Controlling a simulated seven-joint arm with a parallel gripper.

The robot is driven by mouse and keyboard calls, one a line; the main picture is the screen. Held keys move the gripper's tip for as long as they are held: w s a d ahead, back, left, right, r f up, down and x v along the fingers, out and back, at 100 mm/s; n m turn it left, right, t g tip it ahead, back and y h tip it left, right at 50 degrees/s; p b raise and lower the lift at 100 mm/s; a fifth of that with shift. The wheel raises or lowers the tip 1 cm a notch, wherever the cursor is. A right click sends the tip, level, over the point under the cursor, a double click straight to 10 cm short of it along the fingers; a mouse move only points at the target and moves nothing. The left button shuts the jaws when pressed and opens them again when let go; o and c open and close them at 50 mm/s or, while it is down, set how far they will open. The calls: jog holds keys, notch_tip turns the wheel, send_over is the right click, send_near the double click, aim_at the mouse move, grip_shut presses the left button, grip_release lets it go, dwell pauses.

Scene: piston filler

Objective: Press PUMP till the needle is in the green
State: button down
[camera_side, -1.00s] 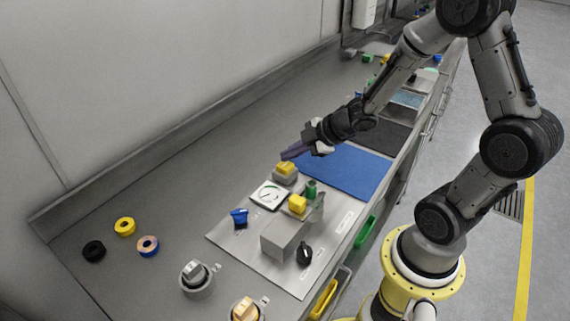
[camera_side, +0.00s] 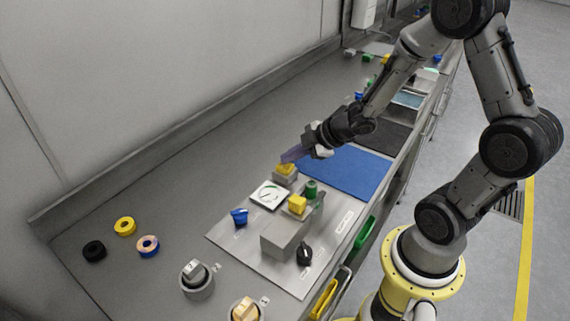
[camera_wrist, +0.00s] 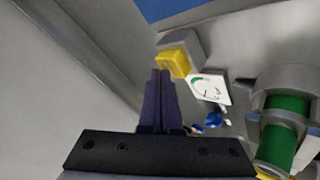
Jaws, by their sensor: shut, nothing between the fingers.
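A yellow button (camera_side: 281,169) sits on a small grey block at the far end of the grey panel. It also shows in the wrist view (camera_wrist: 172,64), just ahead of the fingertips. My gripper (camera_side: 289,158) is shut and empty, its dark fingers right at the top of this button; I cannot tell whether they touch it. In the wrist view the two fingers (camera_wrist: 161,73) lie together. A white square gauge (camera_side: 269,195) with a green arc is beside the button, also in the wrist view (camera_wrist: 209,88). Its needle is too small to read. No PUMP label is legible.
The panel (camera_side: 249,249) also holds a blue handle (camera_side: 239,217), a second yellow part (camera_side: 297,203), a green cylinder (camera_side: 311,188), a grey box (camera_side: 284,239) and a black knob (camera_side: 304,254). A blue mat (camera_side: 345,170) lies clear behind.

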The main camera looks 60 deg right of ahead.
aim_at(290, 165)
jog(key=shift+f, duration=0.6)
dwell(0.4)
jog(key=shift+r, duration=1.25)
jog(key=shift+r, duration=2.5)
